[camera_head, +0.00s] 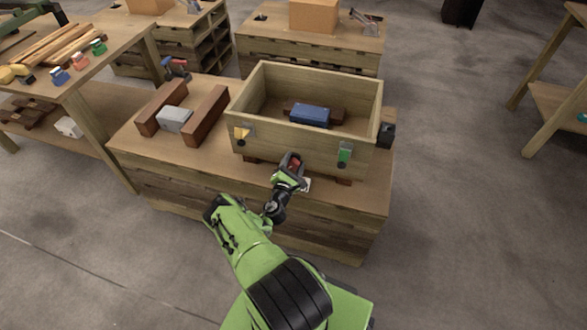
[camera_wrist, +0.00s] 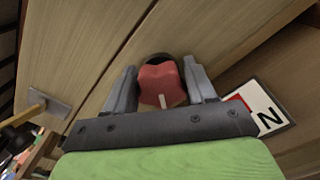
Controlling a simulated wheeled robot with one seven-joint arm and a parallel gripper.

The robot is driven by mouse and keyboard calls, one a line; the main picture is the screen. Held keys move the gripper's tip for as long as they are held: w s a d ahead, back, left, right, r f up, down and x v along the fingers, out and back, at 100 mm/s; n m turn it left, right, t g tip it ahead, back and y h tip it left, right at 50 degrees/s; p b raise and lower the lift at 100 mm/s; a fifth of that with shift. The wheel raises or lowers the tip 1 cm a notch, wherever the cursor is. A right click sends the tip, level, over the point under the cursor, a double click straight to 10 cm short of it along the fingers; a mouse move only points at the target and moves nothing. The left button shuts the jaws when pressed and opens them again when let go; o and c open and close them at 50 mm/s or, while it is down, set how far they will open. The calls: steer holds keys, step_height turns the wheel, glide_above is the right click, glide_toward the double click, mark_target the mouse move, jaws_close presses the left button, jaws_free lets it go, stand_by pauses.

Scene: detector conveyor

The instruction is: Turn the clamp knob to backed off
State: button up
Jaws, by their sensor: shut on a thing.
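The clamp knob is a red lobed knob with a pale pointer line (camera_wrist: 160,85), set on the front wall of the wooden box (camera_head: 300,147). My gripper (camera_wrist: 161,88) is at the knob with one finger on each side, shut on it. In the head view my gripper (camera_head: 291,165) covers most of the knob, and only a bit of red shows. A white label with a red mark and a letter N (camera_wrist: 262,108) lies beside the knob in the wrist view, partly hidden by the gripper.
The open box holds a blue block (camera_head: 310,114). A yellow-handled part (camera_head: 242,134) and a green part (camera_head: 345,153) are on its front wall. A grey block (camera_head: 174,120) sits between two brown bars at left.

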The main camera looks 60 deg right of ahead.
steer(key=n+b, duration=0.2)
steer(key=n, duration=0.1)
steer(key=n+b, duration=0.2)
steer(key=n, duration=0.1)
steer(key=shift+w+a+f+n, duration=0.1)
steer(key=shift+w+f+n, duration=0.1)
steer(key=shift+n, duration=0.1)
steer(key=n+b, duration=0.1)
steer(key=n, duration=0.5)
steer(key=shift+b, duration=0.4)
steer(key=n+b, duration=0.1)
steer(key=n, duration=0.5)
steer(key=shift+f+n, duration=0.15)
steer(key=shift+n, duration=0.15)
steer(key=n+b, duration=0.1)
steer(key=n, duration=0.5)
steer(key=o, duration=0.9)
steer(key=shift+n, duration=0.3)
steer(key=shift+o, duration=0.2)
